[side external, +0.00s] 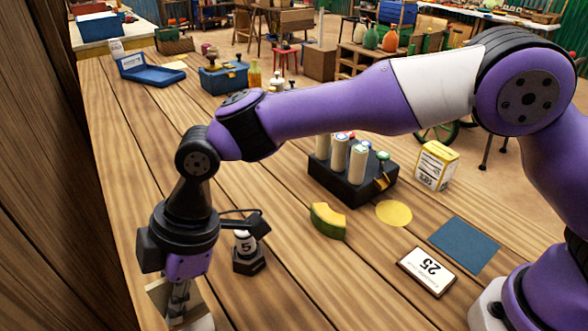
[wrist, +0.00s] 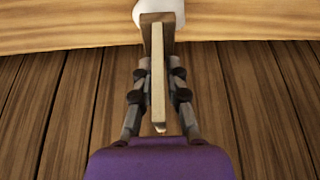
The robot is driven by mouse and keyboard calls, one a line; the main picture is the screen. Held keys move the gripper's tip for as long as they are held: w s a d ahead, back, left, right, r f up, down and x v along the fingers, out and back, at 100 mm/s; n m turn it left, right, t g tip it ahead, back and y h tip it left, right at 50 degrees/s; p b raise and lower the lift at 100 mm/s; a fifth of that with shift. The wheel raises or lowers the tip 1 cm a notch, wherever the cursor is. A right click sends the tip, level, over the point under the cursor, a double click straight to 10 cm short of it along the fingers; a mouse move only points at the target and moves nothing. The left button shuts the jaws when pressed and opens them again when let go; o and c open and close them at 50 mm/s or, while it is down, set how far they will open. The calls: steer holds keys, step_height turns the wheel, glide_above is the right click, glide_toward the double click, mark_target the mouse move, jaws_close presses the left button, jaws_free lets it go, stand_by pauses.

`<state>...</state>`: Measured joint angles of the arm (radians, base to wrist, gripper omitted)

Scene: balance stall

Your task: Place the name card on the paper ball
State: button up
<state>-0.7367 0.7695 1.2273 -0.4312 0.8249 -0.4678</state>
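My gripper (side external: 179,299) points down at the lower left of the side view, low over the table. In the wrist view my gripper (wrist: 158,82) has its fingers closed on both sides of a thin, pale, wood-coloured piece seen edge-on, which looks like the name card (wrist: 158,100). Beige and whitish parts of the card (side external: 159,292) show beside the fingers in the side view. A white rounded thing, perhaps the paper ball (wrist: 177,18), shows past the card's far end in the wrist view. It is mostly hidden, and I cannot tell whether they touch.
A black weight marked 5 (side external: 247,252) stands right of my gripper. A black holder (side external: 345,182) with cylinders stands behind. A wooden wall (side external: 45,160) borders the left.

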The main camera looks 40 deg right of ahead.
stand_by(0.3)
steer(key=w+d+r+m+t, duration=0.15)
steer(key=d+r+m, duration=0.25)
steer(key=d+r, duration=0.95)
steer(key=s+d+f+m+t+h, duration=0.1)
steer(key=s+d+m, duration=0.2)
steer(key=d, duration=0.4)
steer(key=s+d+f+m+t+h, duration=0.1)
steer(key=s+d+m+h, duration=0.1)
steer(key=s+d+m, duration=0.2)
steer(key=s+d+f+m+t+h, duration=0.1)
steer(key=s+d+m+t, duration=0.1)
steer(key=d+m, duration=0.5)
steer(key=s+d, duration=0.1)
steer(key=d, duration=0.4)
steer(key=shift+s+d, duration=0.15)
